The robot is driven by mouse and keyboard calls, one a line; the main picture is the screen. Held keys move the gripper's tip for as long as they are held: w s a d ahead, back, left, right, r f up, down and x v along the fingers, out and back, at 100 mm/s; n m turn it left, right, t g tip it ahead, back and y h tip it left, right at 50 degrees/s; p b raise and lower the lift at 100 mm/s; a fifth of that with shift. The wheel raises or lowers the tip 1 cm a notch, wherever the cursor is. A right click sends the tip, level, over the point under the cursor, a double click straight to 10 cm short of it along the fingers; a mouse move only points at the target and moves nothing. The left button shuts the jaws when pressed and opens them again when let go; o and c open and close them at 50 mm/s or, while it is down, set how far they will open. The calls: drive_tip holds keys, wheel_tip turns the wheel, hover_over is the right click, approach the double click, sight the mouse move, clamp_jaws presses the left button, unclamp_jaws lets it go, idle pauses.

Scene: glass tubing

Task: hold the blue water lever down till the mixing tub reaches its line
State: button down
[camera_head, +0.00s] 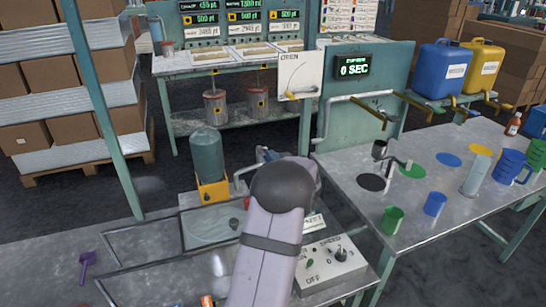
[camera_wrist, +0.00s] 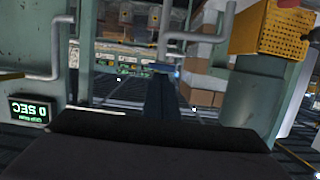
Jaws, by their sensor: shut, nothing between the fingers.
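My arm reaches up the middle of the head view, and its dark joint covers much of the area behind it. A small blue-grey part of my gripper (camera_head: 268,154) shows just past that joint. In the wrist view my gripper (camera_wrist: 161,78) is shut, its fingers forming one narrow dark column with nothing held. I cannot make out a blue water lever for certain; it may be hidden behind the arm. A shallow basin (camera_head: 205,230), which may be the mixing tub, lies left of the arm. I cannot see a fill line or tell its level.
A green tank in a yellow holder (camera_head: 213,192) stands behind the basin. A control box (camera_head: 330,268) sits right of the arm. A timer (camera_head: 353,67) reads 0 SEC. The right table holds cups, a blue jug (camera_head: 510,165) and coloured discs. Blue (camera_head: 440,70) and yellow containers stand above taps.

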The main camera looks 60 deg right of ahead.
wheel_tip(320, 180, down, 4)
drive_tip(key=t+h+b, duration=0.1)
drive_tip(key=b, duration=0.5)
drive_tip(key=t+h+b, duration=0.1)
drive_tip(key=b, duration=0.6)
drive_tip(key=shift+s+a+r+t+h, duration=0.1)
drive_tip(key=shift+s+a+t+h, duration=0.05)
drive_tip(key=shift+t+h, duration=0.25)
drive_tip(key=shift+r, duration=0.1)
idle(3.7)
drive_tip(key=s+a+r, duration=0.2)
drive_tip(key=s+a, duration=0.6)
drive_tip(key=shift+r+p, duration=0.35)
idle(0.4)
